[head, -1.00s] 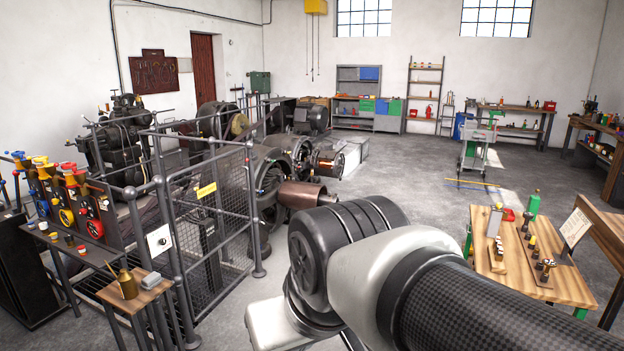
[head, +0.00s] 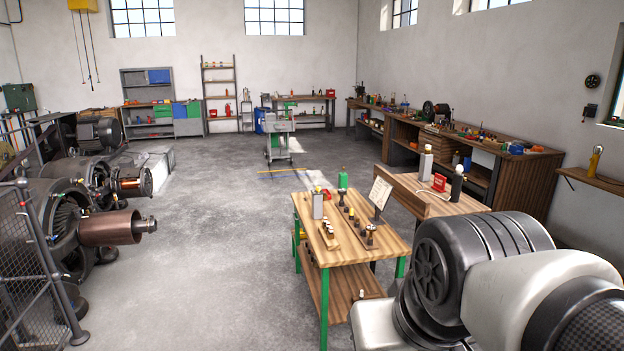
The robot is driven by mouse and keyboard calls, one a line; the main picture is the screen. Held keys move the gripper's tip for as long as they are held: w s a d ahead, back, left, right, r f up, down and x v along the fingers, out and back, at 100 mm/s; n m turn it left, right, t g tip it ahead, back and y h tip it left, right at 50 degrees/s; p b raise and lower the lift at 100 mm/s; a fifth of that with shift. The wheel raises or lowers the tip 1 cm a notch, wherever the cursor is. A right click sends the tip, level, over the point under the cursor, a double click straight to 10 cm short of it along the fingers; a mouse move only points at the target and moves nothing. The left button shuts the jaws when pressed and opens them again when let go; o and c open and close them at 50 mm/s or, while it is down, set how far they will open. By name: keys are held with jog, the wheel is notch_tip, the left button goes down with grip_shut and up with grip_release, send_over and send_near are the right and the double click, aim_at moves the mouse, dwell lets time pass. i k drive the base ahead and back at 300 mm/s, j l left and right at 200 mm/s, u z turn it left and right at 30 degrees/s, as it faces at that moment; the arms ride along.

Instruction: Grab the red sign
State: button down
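A small red sign-like block (head: 439,182) stands on the wooden bench right of the green-legged table, between a grey-white bottle-shaped item (head: 426,164) and a dark one with a white top (head: 457,183). It is too small to read. Another small red item (head: 327,194) sits on the green-legged table (head: 335,267), partly behind a grey block; I cannot tell what it is. My arm fills the lower right corner, in front of the bench. My gripper is out of the picture, so its state and hold are hidden.
A pale paper sign (head: 381,192) leans upright by the table's right edge. A green bottle (head: 343,180) and several small knobs stand on the table. Machinery with a copper-coloured cylinder (head: 112,228) and a mesh guard (head: 30,285) are at left. The floor between is clear.

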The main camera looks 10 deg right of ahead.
aim_at(439, 181)
jog(key=z, duration=0.9)
jog(key=i+l+u, duration=0.2)
jog(key=i+l, duration=0.15)
jog(key=i, duration=0.55)
jog(key=i+l+u, duration=0.15)
jog(key=i+l, duration=0.3)
jog(key=i, duration=0.4)
jog(key=i+l+u, duration=0.2)
jog(key=i+l, duration=0.35)
jog(key=i, duration=0.3)
jog(key=i+l+u, duration=0.2)
jog(key=i+l, duration=0.5)
jog(key=i, duration=0.1)
